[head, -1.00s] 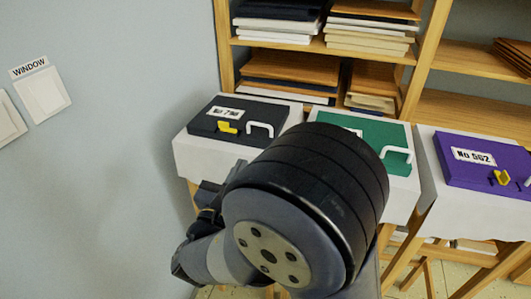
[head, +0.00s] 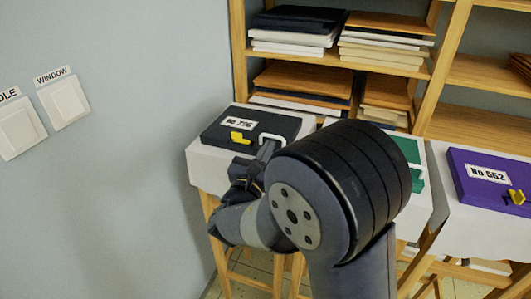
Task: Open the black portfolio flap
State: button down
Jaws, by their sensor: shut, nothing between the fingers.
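The black portfolio (head: 262,118) lies closed on a white-topped stand (head: 207,163) beside the wall. Its front has a white number label (head: 239,122), a yellow latch (head: 240,138) and a white handle (head: 290,139). My gripper (head: 267,150) is at the portfolio's front edge, by the handle and right of the latch. It is shut and holds nothing. I cannot tell whether it touches the handle. My arm hides part of the stand's front and the portfolio's lower right corner.
A green portfolio (head: 411,152) on the middle stand is mostly hidden by my arm. A purple portfolio (head: 500,168) labelled No 562 lies at the right. Shelves (head: 350,61) with stacked boards stand behind. Wall switches (head: 63,102) are at the left.

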jog(key=shift+r, duration=0.15)
jog(key=shift+r+g+p, duration=0.3)
jog(key=shift+r+p, duration=0.2)
jog(key=shift+p, duration=0.5)
